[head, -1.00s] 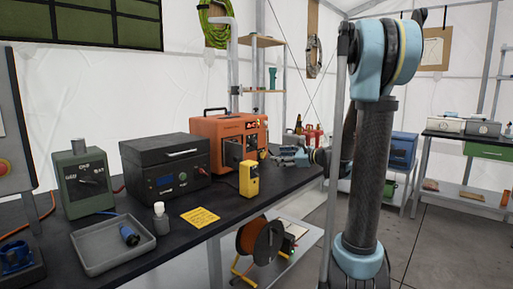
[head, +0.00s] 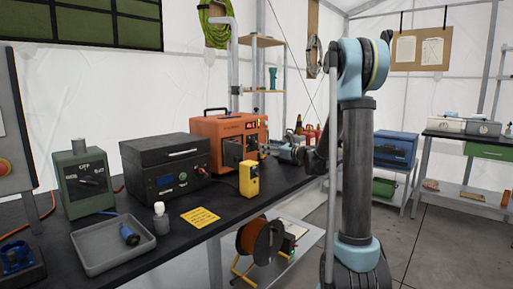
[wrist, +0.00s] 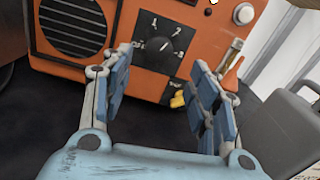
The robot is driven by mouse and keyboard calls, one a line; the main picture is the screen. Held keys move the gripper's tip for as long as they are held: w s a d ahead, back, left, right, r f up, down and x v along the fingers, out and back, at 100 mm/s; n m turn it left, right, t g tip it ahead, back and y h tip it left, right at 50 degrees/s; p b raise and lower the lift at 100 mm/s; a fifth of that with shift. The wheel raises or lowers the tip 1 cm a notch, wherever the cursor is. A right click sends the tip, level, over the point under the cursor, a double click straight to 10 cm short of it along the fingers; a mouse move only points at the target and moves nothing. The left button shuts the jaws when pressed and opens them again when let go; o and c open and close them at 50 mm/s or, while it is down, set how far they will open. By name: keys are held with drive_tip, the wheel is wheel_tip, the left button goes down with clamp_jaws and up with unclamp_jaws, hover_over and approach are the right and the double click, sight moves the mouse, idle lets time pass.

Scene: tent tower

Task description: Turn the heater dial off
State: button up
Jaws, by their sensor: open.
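The orange unit (head: 213,128) stands at the far end of the black bench, and I take it as the heater. In the wrist view its orange front (wrist: 110,30) fills the top. A black dial (wrist: 158,44) there has white numbers around it and a knob in the middle. My gripper (wrist: 163,82) is open and empty, its blue-padded fingers spread below and either side of the dial. No contact with the dial shows. In the head view my gripper (head: 285,151) is small, to the right of the orange unit, and its dial cannot be made out.
A yellow device (head: 247,178) stands in front of the orange unit, and a black box (head: 166,166) is to its left. A green box (head: 86,180) and a grey tray (head: 85,256) are farther left. A grey container (wrist: 292,120) is right of my gripper.

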sight(256, 143)
drive_tip(key=x, duration=0.8)
drive_tip(key=shift+a, duration=0.1)
drive_tip(key=c, duration=1.1)
